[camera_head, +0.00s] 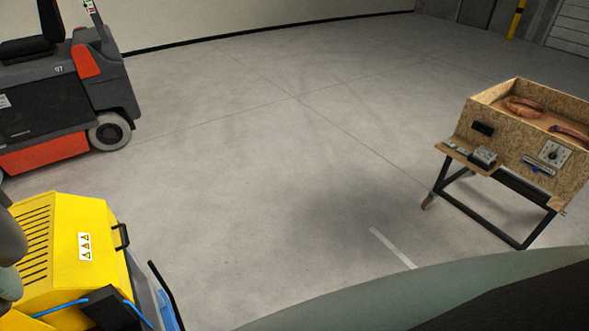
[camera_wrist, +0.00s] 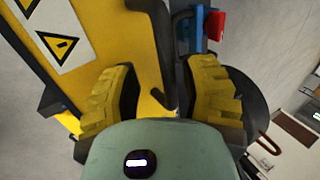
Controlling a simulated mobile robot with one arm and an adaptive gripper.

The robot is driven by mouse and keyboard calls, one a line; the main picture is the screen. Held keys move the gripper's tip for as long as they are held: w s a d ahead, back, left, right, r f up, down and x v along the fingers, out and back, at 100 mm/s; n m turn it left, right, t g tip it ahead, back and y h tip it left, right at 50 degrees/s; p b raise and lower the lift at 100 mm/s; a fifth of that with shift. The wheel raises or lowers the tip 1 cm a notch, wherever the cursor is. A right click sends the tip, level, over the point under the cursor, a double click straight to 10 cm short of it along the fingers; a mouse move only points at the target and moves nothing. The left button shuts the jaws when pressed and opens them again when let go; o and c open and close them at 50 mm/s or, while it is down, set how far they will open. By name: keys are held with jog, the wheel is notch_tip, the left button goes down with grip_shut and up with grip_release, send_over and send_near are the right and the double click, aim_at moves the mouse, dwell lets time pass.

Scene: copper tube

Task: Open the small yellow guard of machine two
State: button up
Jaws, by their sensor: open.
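A yellow guard (camera_head: 60,225) with dark slots, a warning label and a black handle (camera_head: 121,237) stands at the lower left of the head view. In the wrist view a yellow panel (camera_wrist: 125,40) with warning labels fills the upper left. My gripper (camera_wrist: 162,95) is open. Its two ridged yellow fingers stand apart, with the panel's edge and a small dark hooked part (camera_wrist: 170,105) visible between them. I cannot tell whether either finger touches these. The gripper's body hides what lies below.
An orange and grey vehicle (camera_head: 70,95) stands at the upper left. A wooden cart (camera_head: 520,130) holding copper tubes (camera_head: 525,107) stands at the right. Between them the grey floor (camera_head: 270,150) is clear. Blue and red parts (camera_wrist: 214,25) sit near my right finger.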

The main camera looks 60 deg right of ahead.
jog(key=r, duration=0.4)
jog(key=shift+w+d+r, duration=0.2)
jog(key=shift+d+r, duration=0.05)
jog(key=shift+r, duration=0.15)
jog(key=shift+s+r, duration=0.1)
jog(key=shift+r, duration=2.2)
jog(key=shift+a, duration=0.15)
